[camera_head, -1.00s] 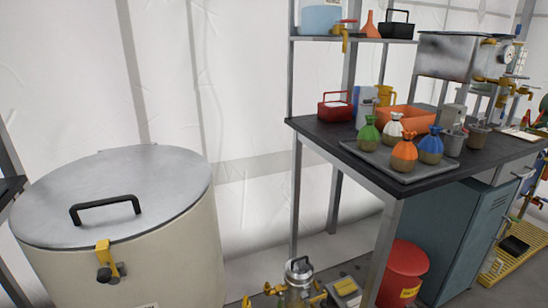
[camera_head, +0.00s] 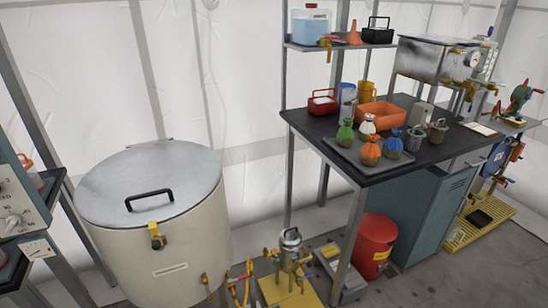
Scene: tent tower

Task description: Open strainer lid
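A small metal canister (camera_head: 293,262) with a domed lid (camera_head: 290,236) stands on a yellow base plate on the floor, at the bottom middle. It looks like the strainer, and its lid appears to be on. A large cream drum (camera_head: 195,243) stands at the left. Its round grey metal lid (camera_head: 185,178) lies flat and closed, with a black handle (camera_head: 150,200) and a yellow latch (camera_head: 156,235) at the front rim. Neither of my grippers shows in the head view.
A black-topped workbench (camera_head: 445,150) on the right holds a tray (camera_head: 345,153) of tied bags and an orange bin (camera_head: 381,115). A red bin (camera_head: 374,246) stands below it. A control panel (camera_head: 20,205) is at the left edge.

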